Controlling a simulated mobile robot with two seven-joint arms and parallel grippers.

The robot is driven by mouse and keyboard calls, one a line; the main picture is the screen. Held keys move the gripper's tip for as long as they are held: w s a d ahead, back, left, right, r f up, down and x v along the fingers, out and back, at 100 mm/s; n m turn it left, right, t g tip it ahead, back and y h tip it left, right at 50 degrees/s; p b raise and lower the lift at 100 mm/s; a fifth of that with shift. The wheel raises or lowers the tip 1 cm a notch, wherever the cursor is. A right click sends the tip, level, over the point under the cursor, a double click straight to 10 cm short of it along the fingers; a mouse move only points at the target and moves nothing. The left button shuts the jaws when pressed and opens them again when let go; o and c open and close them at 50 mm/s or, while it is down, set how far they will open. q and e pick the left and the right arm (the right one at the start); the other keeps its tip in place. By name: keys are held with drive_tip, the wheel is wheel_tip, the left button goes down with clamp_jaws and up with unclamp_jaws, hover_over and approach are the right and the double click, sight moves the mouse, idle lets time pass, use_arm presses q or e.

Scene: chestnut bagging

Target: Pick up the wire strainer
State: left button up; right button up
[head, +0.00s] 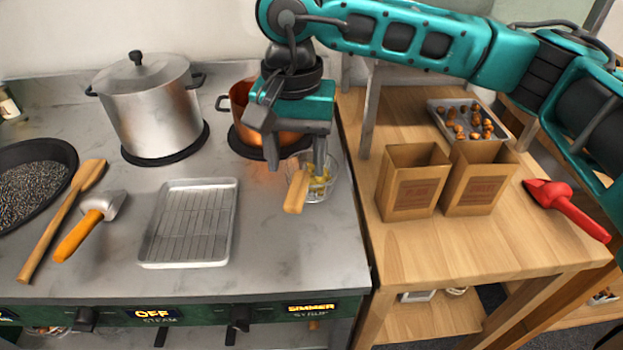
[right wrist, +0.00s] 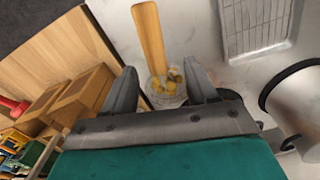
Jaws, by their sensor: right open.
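The wire strainer (head: 297,190) lies at the right end of the steel stove top, its wooden handle angled toward the front. Its round basket end (head: 325,182) holds yellow pieces and is partly hidden by my gripper. My right gripper (head: 296,160) is open and points down over the strainer, with nothing held. In the right wrist view, the strainer's handle (right wrist: 150,45) and basket show between and beyond the two open fingers (right wrist: 160,75). I cannot tell whether a finger touches it. My left gripper is out of view.
A copper pot (head: 239,95) stands close behind my right gripper. A steel tray with a rack (head: 190,222) lies to the left, and a lidded pot (head: 152,105) behind it. Two paper bags (head: 413,185) stand on the wooden table (head: 440,245) to the right, beside a red scoop (head: 565,205).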

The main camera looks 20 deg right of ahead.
sight(300, 177)
drive_tip(key=shift+d+f+p, duration=0.15)
drive_tip(key=shift+f, duration=1.6)
drive_tip(key=shift+d+f+p, duration=0.1)
drive_tip(key=shift+f+p, duration=0.05)
drive_tip(key=shift+f, duration=1.6)
drive_tip(key=shift+c, duration=0.4)
clamp_jaws()
